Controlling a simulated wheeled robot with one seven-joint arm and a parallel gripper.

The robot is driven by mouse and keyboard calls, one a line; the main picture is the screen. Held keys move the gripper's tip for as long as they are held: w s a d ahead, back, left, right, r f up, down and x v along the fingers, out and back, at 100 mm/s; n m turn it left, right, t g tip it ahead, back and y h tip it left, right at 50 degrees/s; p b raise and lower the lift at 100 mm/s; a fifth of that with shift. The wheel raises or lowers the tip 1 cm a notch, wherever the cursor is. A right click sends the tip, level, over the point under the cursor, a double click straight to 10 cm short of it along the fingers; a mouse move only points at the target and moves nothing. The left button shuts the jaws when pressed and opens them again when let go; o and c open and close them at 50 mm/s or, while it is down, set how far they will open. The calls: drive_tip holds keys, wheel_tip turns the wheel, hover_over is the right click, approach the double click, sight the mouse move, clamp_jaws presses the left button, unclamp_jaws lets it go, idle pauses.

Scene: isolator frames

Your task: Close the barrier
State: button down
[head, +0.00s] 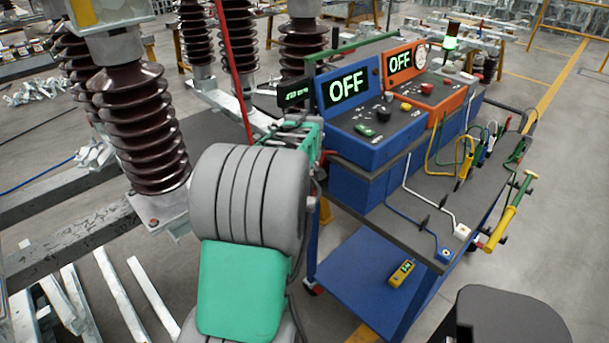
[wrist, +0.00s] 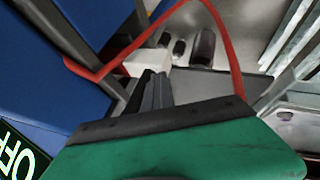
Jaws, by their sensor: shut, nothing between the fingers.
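My gripper (wrist: 152,88) shows in the wrist view as a green body with dark fingers close together, shut and empty. A red strip (wrist: 231,48) bends around beyond the fingers; I cannot tell whether it touches them. In the head view a thin red pole (head: 232,72) stands tilted behind my arm, its lower end near my wrist. Yellow barrier rails (head: 537,25) stand at the far right, well away from my gripper. I cannot tell which of these is the task's barrier. My arm hides most of the gripper in the head view.
A trolley (head: 408,222) with blue (head: 375,143) and orange (head: 447,99) control boxes, both reading OFF, stands right of my arm. Cables and a yellow-handled tool (head: 505,220) lie along it. Brown insulators (head: 140,125) and metal beams crowd the left. Floor at far right is clear.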

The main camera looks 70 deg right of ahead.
drive_tip(key=shift+s+d+r, duration=0.1)
drive_tip(key=shift+s+d, duration=0.05)
drive_tip(key=shift+d, duration=0.25)
drive_tip(key=shift+s+r, duration=0.1)
drive_tip(key=a+r+b, duration=0.2)
drive_tip(key=a+r, duration=0.6)
drive_tip(key=a, duration=0.2)
drive_tip(key=w+a+f+n+t+y+p, duration=0.2)
drive_tip(key=w+a+y, duration=0.1)
drive_tip(key=w+a, duration=1.55)
drive_tip(key=s+a+f+n+y+p, duration=0.1)
drive_tip(key=a+y, duration=0.1)
drive_tip(key=a, duration=1.3)
drive_tip(key=s+a+f+n+g+y+p, duration=0.1)
drive_tip(key=s+a+f, duration=0.1)
drive_tip(key=a, duration=1.2)
drive_tip(key=shift+s+a+f+g+y+p, duration=0.3)
drive_tip(key=shift+a+y, duration=0.05)
drive_tip(key=shift+y, duration=0.05)
